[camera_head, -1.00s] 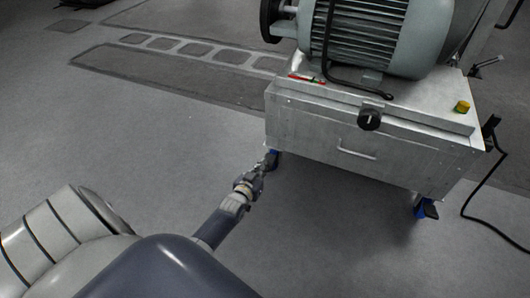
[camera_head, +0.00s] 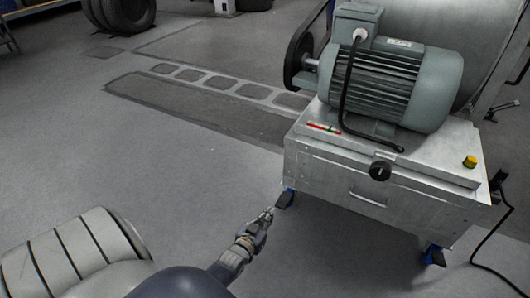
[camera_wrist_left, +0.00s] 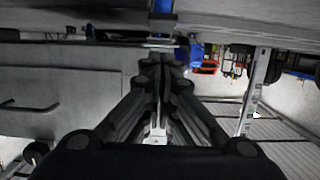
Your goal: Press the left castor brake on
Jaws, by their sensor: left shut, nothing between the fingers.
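The left castor (camera_head: 290,193) is blue with a dark pedal, under the near left corner of the metal cart (camera_head: 330,178). My left gripper (camera_head: 269,212) is shut and empty, low over the floor, just left of and below the castor in the head view. A small gap seems to show between fingertips and pedal. In the left wrist view the shut fingers (camera_wrist_left: 160,62) point towards a blue part (camera_wrist_left: 162,7) at the top edge, probably the castor. I cannot tell whether the pedal is up or down. My right gripper is out of view.
The cart carries a grey-green motor (camera_head: 390,80), a black knob (camera_head: 380,170) and a yellow button (camera_head: 469,161). Another blue castor (camera_head: 434,255) stands at its right corner. A black cable (camera_head: 475,262) trails on the right. The floor left of the cart is clear.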

